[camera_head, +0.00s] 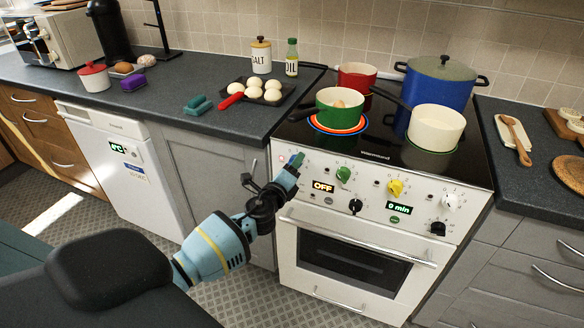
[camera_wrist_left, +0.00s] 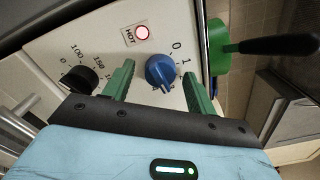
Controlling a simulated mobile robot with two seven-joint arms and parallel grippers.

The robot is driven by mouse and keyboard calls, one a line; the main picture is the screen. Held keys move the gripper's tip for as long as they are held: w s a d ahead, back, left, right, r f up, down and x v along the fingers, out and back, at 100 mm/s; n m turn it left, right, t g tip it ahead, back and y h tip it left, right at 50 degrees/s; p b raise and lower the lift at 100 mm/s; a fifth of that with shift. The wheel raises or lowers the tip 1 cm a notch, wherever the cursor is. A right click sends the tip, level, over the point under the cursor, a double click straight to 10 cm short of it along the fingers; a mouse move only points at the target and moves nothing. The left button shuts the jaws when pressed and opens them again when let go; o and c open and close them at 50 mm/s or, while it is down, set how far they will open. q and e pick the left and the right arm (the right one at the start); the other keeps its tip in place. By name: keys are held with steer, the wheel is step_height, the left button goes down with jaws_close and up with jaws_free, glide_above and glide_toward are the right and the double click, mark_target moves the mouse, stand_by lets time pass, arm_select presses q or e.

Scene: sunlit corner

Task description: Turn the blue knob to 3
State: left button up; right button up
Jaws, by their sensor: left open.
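The blue knob (camera_wrist_left: 159,72) is on the cooker's white front panel in the left wrist view, with the marks 0 and 1 on its right. My left gripper (camera_wrist_left: 160,78) is open, its green fingers on either side of the knob; I cannot tell whether they touch it. In the head view my left gripper (camera_head: 294,162) is at the left end of the white cooker's (camera_head: 347,232) panel, and its fingers mostly hide the blue knob. The knob's exact pointer reading is unclear. My right gripper is not in view.
The panel also has a green knob (camera_head: 343,174), a yellow knob (camera_head: 395,187), a white knob (camera_head: 450,201) and black knobs. A red HOT lamp (camera_wrist_left: 142,33) is lit beside the blue knob. Pots, including a green pot (camera_head: 339,109), stand on the hob above.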

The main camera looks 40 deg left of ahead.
arm_select(q)
steer(key=v, duration=0.8)
steer(key=shift+p, duration=0.3)
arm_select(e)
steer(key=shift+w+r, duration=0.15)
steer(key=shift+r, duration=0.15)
arm_select(q)
steer(key=shift+w+a, duration=0.1)
steer(key=s+d+f+n+g+h+p, duration=0.25)
steer(key=s+d+f+n, duration=0.35)
steer(key=s, duration=0.4)
steer(key=s+d+f+n+g+h+p, duration=0.1)
steer(key=s+d+f+n+g, duration=0.25)
steer(key=s+f, duration=0.5)
steer(key=s+d+n+g+h+p, duration=0.1)
steer(key=s+d+n, duration=0.3)
steer(key=s, duration=0.6)
steer(key=s+d+n+g+h+p, duration=0.1)
steer(key=s+d+n, duration=0.3)
steer(key=s, duration=0.6)
steer(key=shift+s+d+n+g+h+p, duration=0.4)
steer(key=shift+n+p, duration=0.2)
steer(key=shift+n, duration=0.35)
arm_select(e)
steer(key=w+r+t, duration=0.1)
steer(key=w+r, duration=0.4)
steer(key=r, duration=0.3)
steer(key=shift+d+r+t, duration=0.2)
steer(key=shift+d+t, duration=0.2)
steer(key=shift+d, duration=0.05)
